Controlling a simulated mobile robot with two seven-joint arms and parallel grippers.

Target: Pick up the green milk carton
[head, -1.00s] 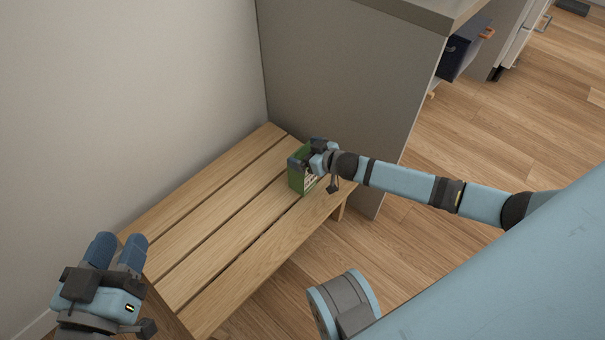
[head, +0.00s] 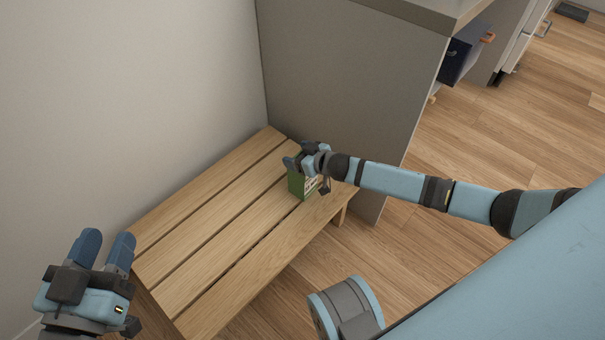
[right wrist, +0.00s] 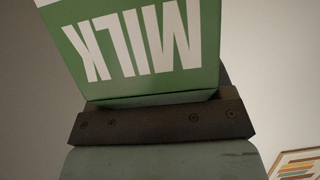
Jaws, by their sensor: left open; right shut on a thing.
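The green milk carton (head: 298,183) is at the far right end of the slatted wooden bench (head: 205,240). My right gripper (head: 303,160) is shut on the carton's upper part and partly covers it. I cannot tell whether the carton's base touches the bench. In the right wrist view the carton (right wrist: 145,50) fills the upper middle, with white "MILK" lettering upside down, against the dark finger (right wrist: 160,122). My left gripper (head: 104,250) is open and empty at the lower left, near the bench's near end.
A grey panel (head: 340,90) under a counter stands right behind the bench, close to my right gripper. A pale wall (head: 120,100) runs along the bench's left side. A dark blue open drawer (head: 462,52) is at the upper right. Wooden floor (head: 480,130) is clear at right.

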